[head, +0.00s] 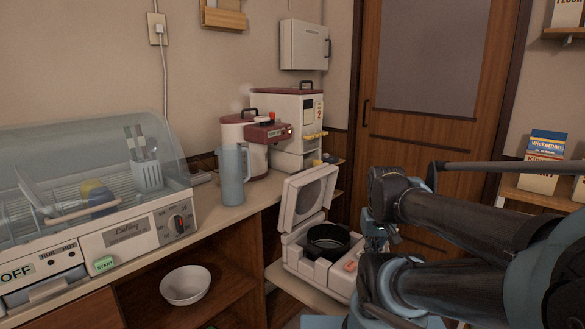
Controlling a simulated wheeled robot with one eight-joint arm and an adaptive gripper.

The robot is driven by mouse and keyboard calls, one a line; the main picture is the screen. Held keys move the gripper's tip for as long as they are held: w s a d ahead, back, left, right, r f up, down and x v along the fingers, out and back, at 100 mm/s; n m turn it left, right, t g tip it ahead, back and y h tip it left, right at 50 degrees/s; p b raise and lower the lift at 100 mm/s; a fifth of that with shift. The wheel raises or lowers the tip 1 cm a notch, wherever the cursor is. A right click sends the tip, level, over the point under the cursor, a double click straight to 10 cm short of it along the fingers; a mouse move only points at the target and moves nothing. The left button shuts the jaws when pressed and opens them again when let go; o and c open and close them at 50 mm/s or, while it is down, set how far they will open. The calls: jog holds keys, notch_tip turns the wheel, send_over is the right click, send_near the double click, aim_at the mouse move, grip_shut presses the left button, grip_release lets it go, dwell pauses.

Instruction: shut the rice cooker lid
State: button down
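The rice cooker (320,262) is a white box on a low pull-out shelf, right of the counter. Its lid (308,196) stands open, tilted up at the back left, with its inner face showing. A dark round pot (327,240) sits in the body. My arm comes in from the right. My gripper (375,232) is just right of the rice cooker, partly hidden by my own arm links. I cannot make out its fingers clearly, nor whether it touches the cooker.
The dish dryer (130,240) with a clear cover stands on the counter at left. A blue-grey pitcher (233,178) and a red and white machine (265,140) stand near the lid. A white bowl (186,285) is on the shelf below. A wooden door (420,140) is behind.

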jog(key=shift+r, duration=0.1)
jog(key=w+a+r+n+y, duration=0.1)
jog(key=w+a+r+n, duration=0.1)
jog(key=w+a+r, duration=0.45)
jog(key=w+a+r+n, duration=0.3)
jog(key=w+r, duration=0.4)
jog(key=w, duration=0.5)
jog(key=w+a+r+n+y, duration=0.1)
jog(key=w+a+r+n, duration=0.1)
jog(key=w+a+r, duration=0.45)
jog(key=w+a+r+n, duration=0.25)
jog(key=w+a, duration=0.55)
jog(key=w, duration=0.4)
jog(key=shift+n+y, duration=0.25)
jog(key=shift+y, duration=0.15)
jog(key=x, duration=1)
jog(key=shift+s+d+f, duration=0.1)
jog(key=shift+s+d, duration=0.1)
jog(key=shift+s, duration=0.05)
